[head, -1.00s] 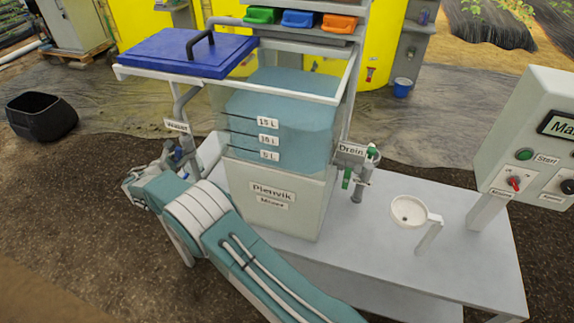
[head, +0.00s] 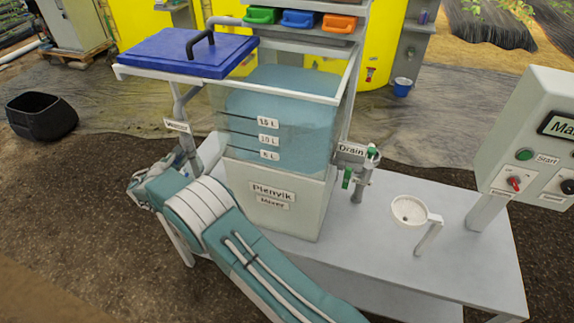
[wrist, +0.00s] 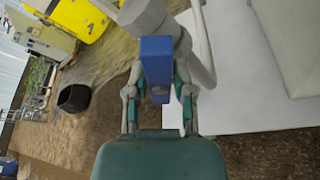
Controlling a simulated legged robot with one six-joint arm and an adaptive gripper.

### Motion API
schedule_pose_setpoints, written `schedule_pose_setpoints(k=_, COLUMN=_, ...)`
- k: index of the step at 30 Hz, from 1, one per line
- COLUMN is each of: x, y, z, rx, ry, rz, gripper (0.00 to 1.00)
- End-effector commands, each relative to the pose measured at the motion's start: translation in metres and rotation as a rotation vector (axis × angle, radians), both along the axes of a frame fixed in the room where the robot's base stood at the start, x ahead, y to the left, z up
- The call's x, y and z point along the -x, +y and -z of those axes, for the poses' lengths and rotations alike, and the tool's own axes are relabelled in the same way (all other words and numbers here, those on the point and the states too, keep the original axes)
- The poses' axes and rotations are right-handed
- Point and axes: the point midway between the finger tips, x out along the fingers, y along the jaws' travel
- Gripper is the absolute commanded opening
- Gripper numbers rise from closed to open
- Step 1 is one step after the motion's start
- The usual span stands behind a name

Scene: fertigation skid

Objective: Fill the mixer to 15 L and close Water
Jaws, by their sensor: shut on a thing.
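The mixer tank (head: 300,160) is clear on top with 15 L, 10 L and 5 L marks. The blue water (head: 285,100) in it has its front edge above the 15 L line. The Water label (head: 177,125) sits on the pipe at the tank's left. In the wrist view, my gripper (wrist: 160,90) is shut on the blue Water valve handle (wrist: 156,62), with a finger on each side. In the head view, my arm largely hides the handle and fingertips. The grey pipe (wrist: 150,15) runs just beyond the handle.
The Drain valve (head: 358,175) with green handles is right of the tank. A white cup holder (head: 410,211) and the control panel (head: 535,140) stand farther right. A blue lid (head: 185,52) rests at the tank's upper left. A black bin (head: 41,117) is on the ground.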

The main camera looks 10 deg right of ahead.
Motion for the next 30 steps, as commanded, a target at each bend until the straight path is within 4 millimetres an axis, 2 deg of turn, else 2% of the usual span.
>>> schedule_pose_setpoints(k=19, x=0.0001, y=0.0004, z=0.0012, rx=-0.441, ry=-0.252, rz=-0.002, gripper=0.00)
schedule_pose_setpoints(k=30, x=0.0003, y=-0.0003, z=0.0012, rx=-0.479, ry=-0.273, rz=-0.001, gripper=0.00)
